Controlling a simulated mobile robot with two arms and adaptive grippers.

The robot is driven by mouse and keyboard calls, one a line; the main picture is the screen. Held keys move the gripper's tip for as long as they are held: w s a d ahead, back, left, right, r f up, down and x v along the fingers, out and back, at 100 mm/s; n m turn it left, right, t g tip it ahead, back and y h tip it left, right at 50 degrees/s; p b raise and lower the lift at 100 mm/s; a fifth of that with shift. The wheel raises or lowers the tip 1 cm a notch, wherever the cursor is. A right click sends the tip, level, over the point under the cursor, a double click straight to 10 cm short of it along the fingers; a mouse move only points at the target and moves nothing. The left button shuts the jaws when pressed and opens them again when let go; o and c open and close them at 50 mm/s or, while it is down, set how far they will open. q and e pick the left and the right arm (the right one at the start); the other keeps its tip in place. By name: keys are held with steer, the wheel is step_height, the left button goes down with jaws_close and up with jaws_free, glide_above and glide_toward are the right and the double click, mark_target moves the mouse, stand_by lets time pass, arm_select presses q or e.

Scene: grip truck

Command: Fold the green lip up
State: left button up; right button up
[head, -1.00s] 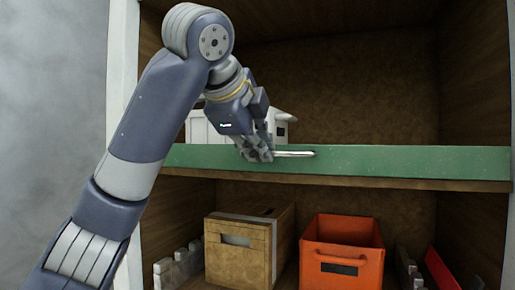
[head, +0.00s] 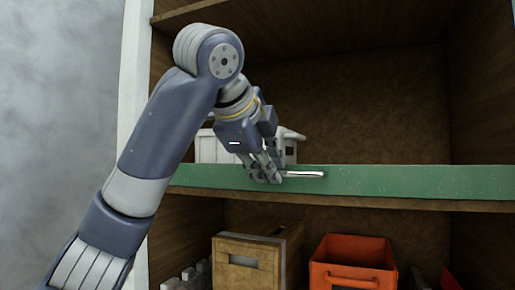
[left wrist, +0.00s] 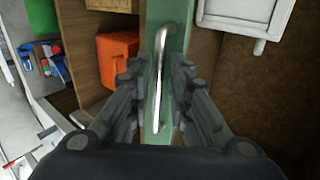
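The green lip (head: 420,182) is a long strip running along the front edge of the middle shelf. A silver bar handle (head: 308,174) is fixed on it. In the left wrist view the lip (left wrist: 171,14) runs top to bottom, with the handle (left wrist: 160,75) on it. My left gripper (head: 268,176) is at the left part of the handle. In the left wrist view its fingers (left wrist: 158,88) stand open on both sides of the handle, with gaps showing; contact is not visible. The fingers hide part of the handle in the head view. My right gripper is not in view.
A white bin (head: 207,150) stands on the shelf behind the lip, partly hidden by my gripper. Below are a tan box (head: 245,262) and an orange bin (head: 352,265). The white cabinet side post (head: 133,90) is at the left. The shelf's right part is clear.

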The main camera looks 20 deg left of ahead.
arm_select(q)
steer(key=v, duration=1.1)
steer(key=shift+s+r, duration=0.1)
steer(key=shift+s, duration=0.05)
